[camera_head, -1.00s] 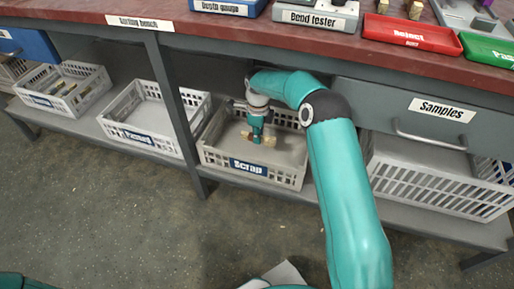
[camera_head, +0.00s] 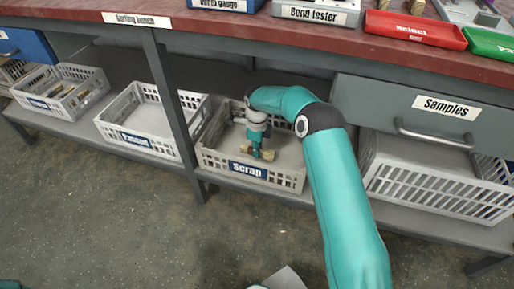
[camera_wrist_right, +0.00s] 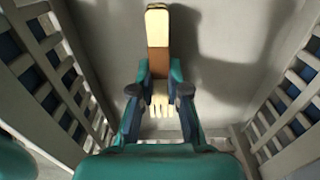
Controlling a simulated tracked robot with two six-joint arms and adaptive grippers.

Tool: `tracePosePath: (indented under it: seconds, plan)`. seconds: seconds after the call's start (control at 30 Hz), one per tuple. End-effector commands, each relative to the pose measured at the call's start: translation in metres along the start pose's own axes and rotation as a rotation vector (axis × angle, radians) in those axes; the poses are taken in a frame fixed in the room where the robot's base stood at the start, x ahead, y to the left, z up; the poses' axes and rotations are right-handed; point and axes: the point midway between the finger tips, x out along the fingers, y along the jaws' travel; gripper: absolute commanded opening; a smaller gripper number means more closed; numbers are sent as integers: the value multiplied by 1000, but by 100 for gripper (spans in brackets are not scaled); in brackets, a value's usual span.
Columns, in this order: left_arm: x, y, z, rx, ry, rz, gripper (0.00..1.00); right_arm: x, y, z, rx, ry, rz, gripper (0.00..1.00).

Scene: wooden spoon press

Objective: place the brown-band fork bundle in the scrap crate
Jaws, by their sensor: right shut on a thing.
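The scrap crate (camera_head: 216,162) is a light grey slatted crate with a blue "Scrap" label, on the shelf under the bench. My right gripper (camera_head: 259,152) is down inside it, shut on the fork bundle (camera_head: 268,155). In the right wrist view the pale wooden bundle (camera_wrist_right: 157,28) with its brown band (camera_wrist_right: 158,62) sits between the fingers of my right gripper (camera_wrist_right: 158,85), with tines showing below the band. The crate's floor and slatted walls (camera_wrist_right: 50,70) surround it. I cannot tell whether the bundle touches the floor. My left gripper is not in view.
A "Passed" crate (camera_head: 118,130) stands left of the scrap crate, beyond a bench leg (camera_head: 174,95). A further crate with contents (camera_head: 85,72) is at far left. A "Samples" drawer (camera_head: 375,100) and a white crate (camera_head: 440,187) are at right. The bench edge overhangs above.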

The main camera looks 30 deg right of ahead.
Motion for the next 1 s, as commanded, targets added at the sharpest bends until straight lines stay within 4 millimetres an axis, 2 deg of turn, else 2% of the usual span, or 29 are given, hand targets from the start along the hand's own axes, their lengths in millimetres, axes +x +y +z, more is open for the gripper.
tracePosePath:
  seconds: [0.17, 0.2, 0.33, 0.37, 0.77, 0.87, 1.0]
  plan:
    - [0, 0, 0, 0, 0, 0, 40, 3, 0, 0, 0, 0, 0, 0]
    - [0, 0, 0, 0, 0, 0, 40, 3, 0, 0, 0, 0, 0, 17]
    - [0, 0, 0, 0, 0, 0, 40, 3, 0, 0, 0, 0, 0, 38]
    - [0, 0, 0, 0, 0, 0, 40, 3, 0, 0, 0, 0, 0, 40]
    - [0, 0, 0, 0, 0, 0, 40, -2, 0, 0, 1, 0, -1, 40]
    - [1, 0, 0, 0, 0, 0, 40, -13, -1, 0, 1, -2, -2, 40]
    - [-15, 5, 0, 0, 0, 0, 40, -38, -1, -1, 1, -1, -1, 40]
